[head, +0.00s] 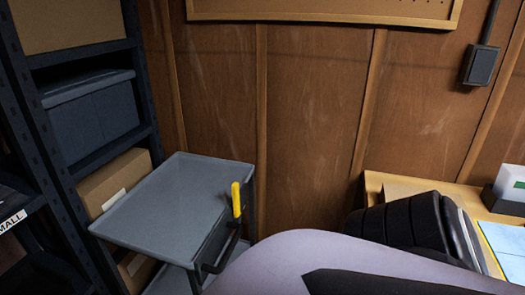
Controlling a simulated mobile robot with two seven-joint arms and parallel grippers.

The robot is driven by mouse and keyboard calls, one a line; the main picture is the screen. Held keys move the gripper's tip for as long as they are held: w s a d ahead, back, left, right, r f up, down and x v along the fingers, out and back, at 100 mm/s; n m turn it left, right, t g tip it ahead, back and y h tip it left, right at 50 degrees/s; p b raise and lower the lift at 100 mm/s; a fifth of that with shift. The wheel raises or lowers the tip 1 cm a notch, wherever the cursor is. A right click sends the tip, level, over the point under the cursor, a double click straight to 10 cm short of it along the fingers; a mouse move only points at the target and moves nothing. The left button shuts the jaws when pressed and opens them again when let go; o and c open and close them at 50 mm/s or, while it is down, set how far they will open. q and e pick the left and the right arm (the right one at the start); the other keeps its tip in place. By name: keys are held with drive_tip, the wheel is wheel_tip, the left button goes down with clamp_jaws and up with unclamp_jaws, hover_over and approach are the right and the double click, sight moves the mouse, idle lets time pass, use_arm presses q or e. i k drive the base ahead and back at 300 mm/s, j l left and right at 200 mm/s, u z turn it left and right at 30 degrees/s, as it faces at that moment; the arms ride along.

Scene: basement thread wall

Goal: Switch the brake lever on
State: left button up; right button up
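The brake lever (236,200) has a bright yellow grip on a dark stem. It stands roughly upright at the right side of a grey cart (165,195), near the cart's dark push handle (216,266). The lever is unobstructed in the head view, and nothing touches its grip. A large pale lavender part of my own arm fills the bottom middle and right, to the right of the lever. Neither gripper's fingers show in this view.
A dark metal shelf (143,70) with a grey-blue bin (95,115) and cardboard boxes (113,182) stands at the left. A wooden desk (375,187) is at the right. A wood-panelled wall (312,110) closes the back. The cart's top is bare.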

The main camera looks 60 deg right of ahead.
sight(237, 215)
drive_tip(key=z, duration=1.25)
drive_tip(key=k+l+z, duration=0.15)
drive_tip(key=k+z, duration=0.15)
drive_tip(key=z, duration=0.15)
drive_tip(key=i, duration=0.3)
